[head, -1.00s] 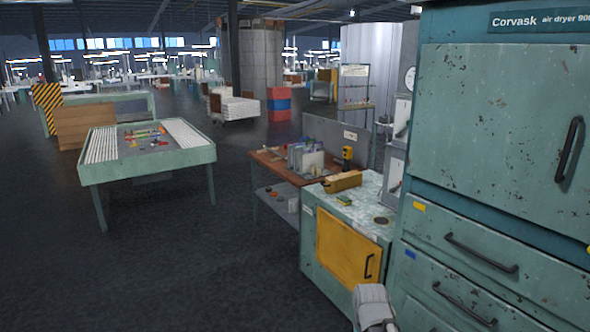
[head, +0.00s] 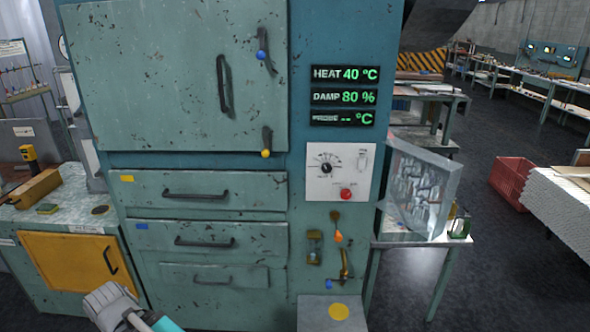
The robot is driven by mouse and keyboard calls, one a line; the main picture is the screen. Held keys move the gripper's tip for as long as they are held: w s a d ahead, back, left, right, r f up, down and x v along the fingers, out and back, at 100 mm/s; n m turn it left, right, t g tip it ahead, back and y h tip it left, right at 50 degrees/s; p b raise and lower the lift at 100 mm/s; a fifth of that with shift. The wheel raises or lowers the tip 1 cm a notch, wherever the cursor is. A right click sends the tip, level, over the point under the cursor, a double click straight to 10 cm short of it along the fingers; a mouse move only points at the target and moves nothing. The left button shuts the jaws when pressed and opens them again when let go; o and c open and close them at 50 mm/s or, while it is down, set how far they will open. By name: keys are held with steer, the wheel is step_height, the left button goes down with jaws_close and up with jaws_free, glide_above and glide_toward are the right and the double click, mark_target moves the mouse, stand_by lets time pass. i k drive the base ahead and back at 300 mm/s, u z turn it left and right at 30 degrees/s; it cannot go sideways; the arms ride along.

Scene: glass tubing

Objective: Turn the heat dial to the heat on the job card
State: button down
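The heat dial (head: 326,168) is a small black knob on a white control panel (head: 350,185) at the right of the teal air dryer (head: 190,130). Its printed scale is too small to read. Above it, the green display (head: 344,96) reads HEAT 40 °C, DAMP 80 % and a third line with dashes in °C. I cannot make out a job card in this view. A grey, rounded end of my arm, which seems to be my gripper (head: 112,305), shows at the bottom left, well away from the dial. Its fingers are not clear.
A red knob (head: 346,194) sits below right of the dial. Handles with coloured tips and drawers are on the dryer front. A clear panel (head: 425,185) stands on a side table at right.

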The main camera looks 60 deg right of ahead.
mark_target(326, 168)
steer(key=z, duration=2.1)
